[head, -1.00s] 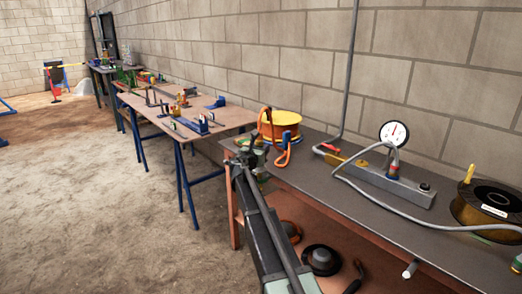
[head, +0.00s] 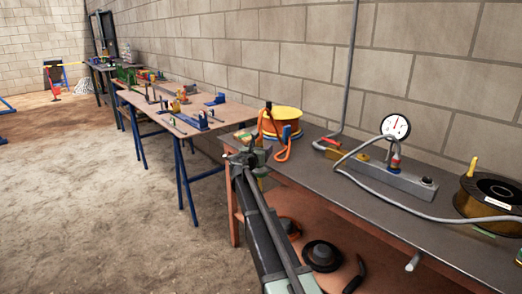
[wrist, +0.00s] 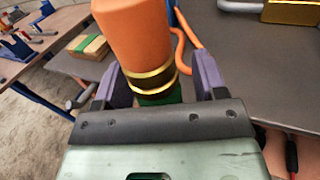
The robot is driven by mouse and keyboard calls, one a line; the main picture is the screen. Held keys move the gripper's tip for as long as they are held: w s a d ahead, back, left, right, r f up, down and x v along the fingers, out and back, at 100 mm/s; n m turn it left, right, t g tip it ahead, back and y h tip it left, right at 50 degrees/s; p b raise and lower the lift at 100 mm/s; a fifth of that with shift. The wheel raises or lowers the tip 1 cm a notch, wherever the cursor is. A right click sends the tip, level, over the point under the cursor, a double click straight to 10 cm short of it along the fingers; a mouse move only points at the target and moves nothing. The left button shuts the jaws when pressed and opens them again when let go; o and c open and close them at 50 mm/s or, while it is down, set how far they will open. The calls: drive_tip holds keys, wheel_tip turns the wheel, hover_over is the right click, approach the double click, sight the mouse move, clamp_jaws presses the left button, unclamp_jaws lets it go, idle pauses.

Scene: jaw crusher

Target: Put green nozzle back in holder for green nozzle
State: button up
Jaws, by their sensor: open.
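My gripper (wrist: 158,66) is open, with its two dark purple fingers apart on either side of an orange piece (wrist: 133,32) with gold bands. A green part (wrist: 160,98), likely the green nozzle, shows below the bands, between the fingers and partly hidden by the gripper body. Firm contact with the fingers cannot be made out. In the head view my gripper (head: 249,158) is at the left end of the near bench, and the nozzle cannot be told apart there. A wooden block with a green strip (wrist: 90,46), possibly the holder, lies left of the gripper.
The dark bench top (head: 330,170) carries a yellow reel (head: 285,119) with orange hose, a gauge (head: 395,127) on a grey bar, and a dark spool (head: 492,197) at right. A wooden table (head: 215,125) with tools stands beyond a gap.

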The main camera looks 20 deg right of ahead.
drive_tip(key=shift+s+a, duration=0.1)
drive_tip(key=v, duration=1)
drive_tip(key=shift+s+a, duration=0.2)
